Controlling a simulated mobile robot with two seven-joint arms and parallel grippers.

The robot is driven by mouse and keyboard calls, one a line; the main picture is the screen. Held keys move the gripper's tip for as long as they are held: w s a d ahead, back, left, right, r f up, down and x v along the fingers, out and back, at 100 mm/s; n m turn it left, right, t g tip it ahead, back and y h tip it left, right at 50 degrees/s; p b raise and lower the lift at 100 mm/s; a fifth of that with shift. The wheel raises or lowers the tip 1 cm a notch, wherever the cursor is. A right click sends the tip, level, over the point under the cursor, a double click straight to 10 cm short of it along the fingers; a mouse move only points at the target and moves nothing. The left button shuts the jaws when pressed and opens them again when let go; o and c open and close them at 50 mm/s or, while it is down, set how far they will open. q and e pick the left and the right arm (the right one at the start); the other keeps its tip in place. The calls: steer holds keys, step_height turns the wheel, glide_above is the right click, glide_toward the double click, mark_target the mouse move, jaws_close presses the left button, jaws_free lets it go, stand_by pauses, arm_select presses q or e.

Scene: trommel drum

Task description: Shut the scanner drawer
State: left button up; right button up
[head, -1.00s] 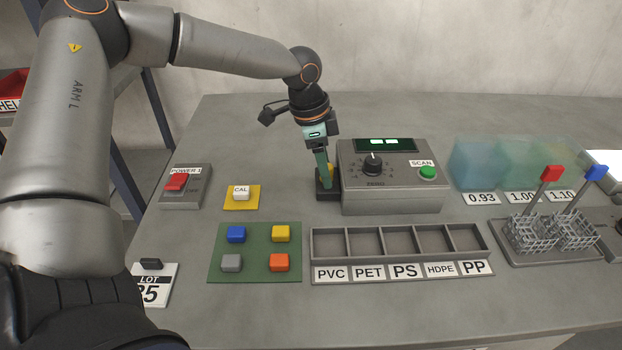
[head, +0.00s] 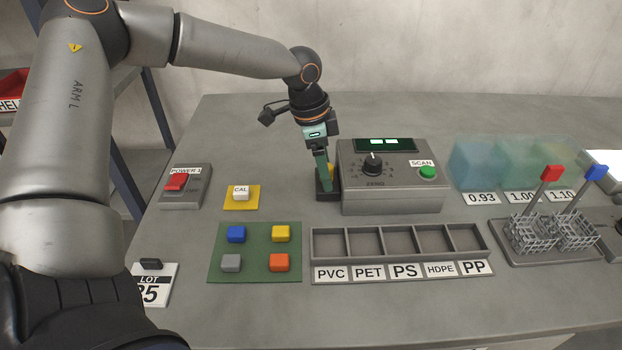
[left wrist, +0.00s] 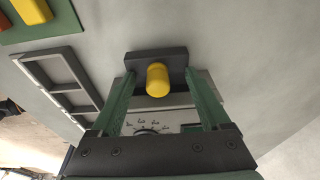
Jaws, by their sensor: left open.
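The scanner (head: 392,198) is a grey box with a dial and a green SCAN button. Its dark drawer (head: 334,193) sticks out from its left side. In the left wrist view the drawer (left wrist: 172,56) carries a yellow rounded piece (left wrist: 158,80). Only a sliver of that piece shows in the head view, behind the fingers. My left gripper (head: 326,185) points down at the drawer, its green fingers open. In the left wrist view the open fingers (left wrist: 160,84) lie on either side of the yellow piece, with a gap to it. My right gripper is not in view.
A labelled sorting tray (head: 398,255) and a green mat (head: 256,262) with coloured blocks lie in front. A CAL pad (head: 232,204) and a power switch box (head: 188,197) stand to the left. Bluish tanks (head: 475,165) and wire baskets (head: 532,233) are to the right.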

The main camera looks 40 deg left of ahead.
arm_select(q)
steer(key=shift+s+f, duration=0.5)
steer(key=shift+f, duration=0.05)
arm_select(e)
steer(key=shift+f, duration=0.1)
arm_select(q)
step_height(320, 180, up, 2)
steer(key=shift+w+p, duration=0.1)
steer(key=shift+p, duration=0.9)
step_height(320, 180, up, 3)
steer(key=p, duration=0.2)
steer(key=shift+w+p, duration=0.15)
steer(key=shift+p, duration=0.2)
steer(key=shift+p+v, duration=0.95)
steer(key=shift+v, duration=0.15)
steer(key=shift+w+d+r, duration=0.15)
steer(key=shift+w+r, duration=0.05)
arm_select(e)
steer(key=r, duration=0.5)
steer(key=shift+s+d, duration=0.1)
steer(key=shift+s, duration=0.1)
